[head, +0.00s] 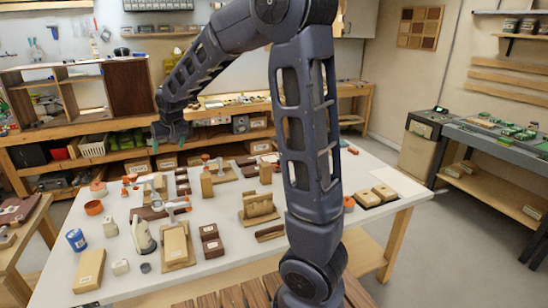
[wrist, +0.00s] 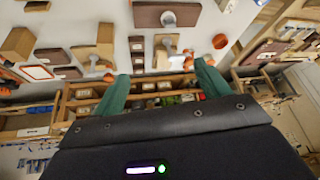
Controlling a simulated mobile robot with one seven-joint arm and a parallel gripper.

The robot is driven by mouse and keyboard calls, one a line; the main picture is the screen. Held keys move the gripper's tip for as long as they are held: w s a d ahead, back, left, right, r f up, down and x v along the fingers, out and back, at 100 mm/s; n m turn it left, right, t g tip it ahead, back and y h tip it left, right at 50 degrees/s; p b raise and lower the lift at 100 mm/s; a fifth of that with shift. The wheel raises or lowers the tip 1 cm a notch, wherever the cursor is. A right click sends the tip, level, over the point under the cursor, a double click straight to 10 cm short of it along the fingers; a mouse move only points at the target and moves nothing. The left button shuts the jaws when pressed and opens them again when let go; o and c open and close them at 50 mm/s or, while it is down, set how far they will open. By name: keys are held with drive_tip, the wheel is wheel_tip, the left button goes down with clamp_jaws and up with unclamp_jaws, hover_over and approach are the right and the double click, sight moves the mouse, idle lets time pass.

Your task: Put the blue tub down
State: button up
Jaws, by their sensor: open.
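The blue tub (head: 76,240) stands upright on the white table (head: 125,222), near its left edge in the head view. It has a pale label and a light top. My gripper (head: 168,147) is up above the far side of the table, well away from the tub, to its right and farther back. In the wrist view my gripper (wrist: 160,84) shows two green fingers spread wide apart with nothing held between them. I cannot make out the blue tub in the wrist view.
Several wooden blocks and clamps fill the table's middle. An open cabinet (head: 75,97) sits on the back bench. Small bare patches lie between the objects.

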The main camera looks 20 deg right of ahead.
drive_tip(key=s+d+r+m, duration=0.1)
drive_tip(key=s+d+r, duration=0.2)
drive_tip(key=s+d, duration=0.45)
drive_tip(key=s+d+r+m, duration=0.1)
drive_tip(key=s+d+r, duration=0.3)
drive_tip(key=d, duration=0.6)
drive_tip(key=s+d+f, duration=0.1)
drive_tip(key=s+d, duration=0.2)
drive_tip(key=s, duration=0.3)
drive_tip(key=s+d+f+m+h, duration=0.1)
drive_tip(key=s+d, duration=0.3)
drive_tip(key=s, duration=0.3)
drive_tip(key=s+d+h, duration=0.1)
drive_tip(key=s+d, duration=0.2)
drive_tip(key=s, duration=0.4)
drive_tip(key=shift+d+f, duration=0.35)
drive_tip(key=shift+f, duration=0.05)
